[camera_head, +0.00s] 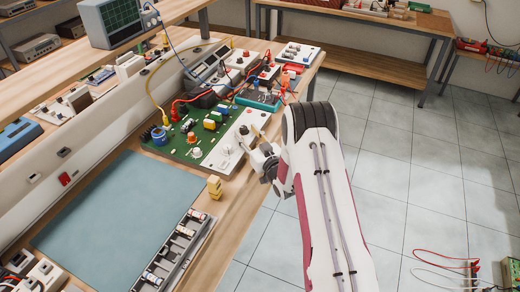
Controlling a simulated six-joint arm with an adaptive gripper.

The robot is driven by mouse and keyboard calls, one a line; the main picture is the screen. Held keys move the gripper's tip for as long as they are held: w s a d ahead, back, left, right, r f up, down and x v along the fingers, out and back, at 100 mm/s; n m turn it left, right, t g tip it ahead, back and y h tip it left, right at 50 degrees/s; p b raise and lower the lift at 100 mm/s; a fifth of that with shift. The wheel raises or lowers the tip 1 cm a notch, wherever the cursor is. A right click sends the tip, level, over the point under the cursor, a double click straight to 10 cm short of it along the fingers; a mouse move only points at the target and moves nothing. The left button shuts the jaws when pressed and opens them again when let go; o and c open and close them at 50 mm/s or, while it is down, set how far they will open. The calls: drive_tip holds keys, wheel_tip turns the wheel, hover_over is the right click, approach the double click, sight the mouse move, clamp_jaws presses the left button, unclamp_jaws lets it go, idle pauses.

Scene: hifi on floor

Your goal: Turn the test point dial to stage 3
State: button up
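A green circuit board (178,148) lies on the workbench, with coloured components and a pale round knob (196,153) near its front edge. A white panel (222,155) adjoins the board on its right. I cannot tell which small part is the test point dial; its markings and setting are too small to read. My gripper (245,137) is at the panel's right side, near the bench's front edge. My arm comes in from the lower right. The fingertips are small and partly hidden, so I cannot tell whether they are open or touch anything.
A blue-green mat (105,218) covers the bench's near left. Small yellow blocks (214,187) and a grey tray (192,232) of cylindrical parts are near the front edge. Cables and instruments crowd the area behind the board. An oscilloscope (117,20) stands on the shelf.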

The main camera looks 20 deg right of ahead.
drive_tip(key=s+d, duration=0.1)
drive_tip(key=s, duration=0.9)
drive_tip(key=shift+d, duration=0.2)
drive_tip(key=w+d+n+y, duration=0.1)
drive_tip(key=w+y, duration=0.1)
drive_tip(key=w+d+n+y, duration=0.4)
drive_tip(key=w+y, duration=0.1)
drive_tip(key=shift+r+g, duration=0.3)
drive_tip(key=shift+w+a+n+g+y, duration=0.15)
drive_tip(key=shift+w+n+g+y, duration=0.2)
drive_tip(key=shift+n+g+y, duration=0.35)
drive_tip(key=shift+w+a+n+g+y, duration=0.15)
drive_tip(key=shift+a+n+g+y, duration=0.15)
drive_tip(key=shift+g, duration=0.25)
drive_tip(key=shift+w+a+n+g+y, duration=0.1)
drive_tip(key=shift+a+n+g+y, duration=0.05)
drive_tip(key=shift+n+g+y, duration=0.35)
drive_tip(key=shift+s+a+f+m+g, duration=0.1)
drive_tip(key=shift+a+f+m+g, duration=0.15)
drive_tip(key=shift+m+g, duration=0.15)
